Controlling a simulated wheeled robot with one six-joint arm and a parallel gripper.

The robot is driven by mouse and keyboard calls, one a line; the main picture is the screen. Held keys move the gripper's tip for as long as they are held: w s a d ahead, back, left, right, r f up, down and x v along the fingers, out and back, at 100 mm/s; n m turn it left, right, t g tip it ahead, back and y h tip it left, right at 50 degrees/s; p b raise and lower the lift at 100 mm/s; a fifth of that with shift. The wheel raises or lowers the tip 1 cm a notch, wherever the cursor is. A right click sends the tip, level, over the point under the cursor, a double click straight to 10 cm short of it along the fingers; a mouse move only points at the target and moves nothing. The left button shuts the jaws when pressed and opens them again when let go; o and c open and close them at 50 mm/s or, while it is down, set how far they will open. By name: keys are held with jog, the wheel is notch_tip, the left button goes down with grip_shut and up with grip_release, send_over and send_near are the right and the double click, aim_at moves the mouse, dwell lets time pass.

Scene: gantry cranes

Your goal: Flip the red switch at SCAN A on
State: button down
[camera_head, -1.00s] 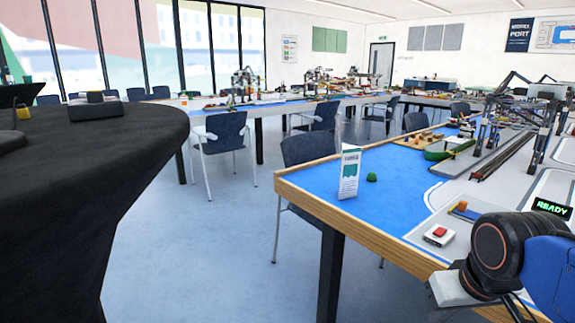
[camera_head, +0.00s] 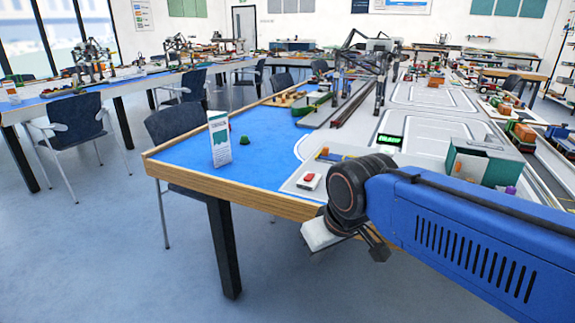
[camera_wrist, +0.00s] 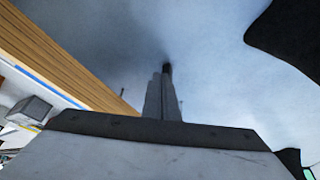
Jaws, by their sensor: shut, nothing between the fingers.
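A small white box with a red switch on top (camera_head: 309,181) sits near the front edge of the blue and grey table, left of my blue arm. Its label is too small to read, and I cannot tell which way the switch is set. My gripper (camera_wrist: 166,70) shows in the wrist view with its fingers together and nothing between them, over the floor beside the table's wooden edge. In the head view my wrist hangs just in front of that edge, below the switch box and apart from it. A small screen with green letters (camera_head: 389,139) stands behind the switch box.
A white and green card stand (camera_head: 219,139) and a green lump (camera_head: 244,140) are on the table's left part. A dark gantry crane (camera_head: 362,75) stands further back. The wooden table rim (camera_head: 231,193) is close to my wrist.

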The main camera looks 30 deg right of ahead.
jog(key=w+d+r+n+g, duration=0.1)
jog(key=w+d+r+n, duration=0.1)
jog(key=w+r, duration=0.45)
jog(key=w+d+r+n+g, duration=0.1)
jog(key=w+d+r+n, duration=0.15)
jog(key=w+r, duration=0.45)
notch_tip(320, 180, up, 5)
jog(key=n+g, duration=0.3)
send_over(304, 179)
jog(key=shift+r, duration=0.2)
jog(key=shift+f, duration=0.1)
notch_tip(304, 179, down, 14)
jog(key=shift+r, duration=0.1)
jog(key=shift+f, duration=0.25)
